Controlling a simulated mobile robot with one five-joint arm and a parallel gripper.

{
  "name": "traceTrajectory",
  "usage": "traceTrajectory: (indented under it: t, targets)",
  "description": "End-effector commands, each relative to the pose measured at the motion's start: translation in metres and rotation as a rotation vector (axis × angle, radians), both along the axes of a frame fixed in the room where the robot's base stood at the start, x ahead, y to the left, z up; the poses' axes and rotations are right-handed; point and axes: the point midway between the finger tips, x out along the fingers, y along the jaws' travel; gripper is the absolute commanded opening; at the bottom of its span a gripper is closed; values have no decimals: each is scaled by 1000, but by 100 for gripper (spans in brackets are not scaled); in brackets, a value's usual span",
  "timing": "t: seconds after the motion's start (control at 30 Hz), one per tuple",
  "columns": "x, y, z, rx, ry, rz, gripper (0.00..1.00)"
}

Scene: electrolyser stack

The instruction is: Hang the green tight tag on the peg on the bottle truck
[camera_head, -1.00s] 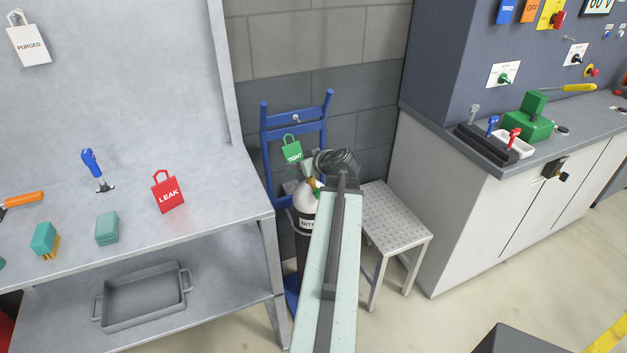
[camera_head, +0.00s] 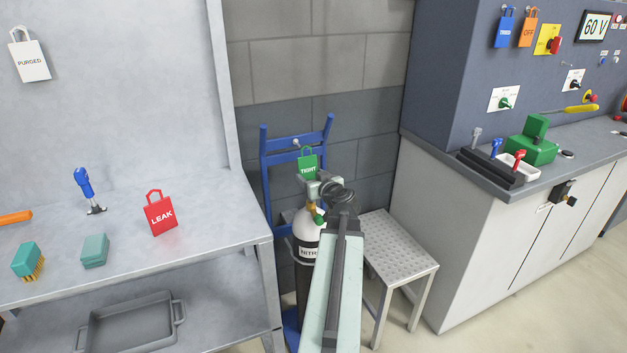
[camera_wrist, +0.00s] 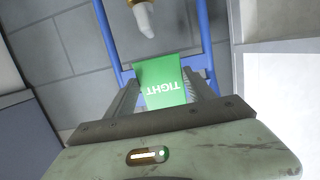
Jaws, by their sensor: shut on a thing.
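The green TIGHT tag (camera_head: 308,168) is held upright, its loop at the top, in front of the blue bottle truck (camera_head: 266,170). My gripper (camera_head: 318,183) is shut on the tag's lower part. In the wrist view the tag (camera_wrist: 163,84) appears upside down between my fingers (camera_wrist: 164,100). The peg (camera_head: 296,143) is a small pale stub on the truck's upper crossbar. The tag's loop is just right of and slightly below it in the head view, apart from it.
A gas bottle (camera_head: 308,225) stands on the truck below my gripper. A metal stool (camera_head: 398,245) is to the right. The left bench holds a red LEAK tag (camera_head: 160,213) and tools. A grey cabinet (camera_head: 480,240) stands further right.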

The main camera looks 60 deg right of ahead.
Motion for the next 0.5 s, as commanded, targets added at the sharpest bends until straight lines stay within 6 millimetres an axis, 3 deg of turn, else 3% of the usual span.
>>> traceTrajectory:
  t: [0.5]
  targets:
    - [30, -22, -4, 0, 1, 2, 24]
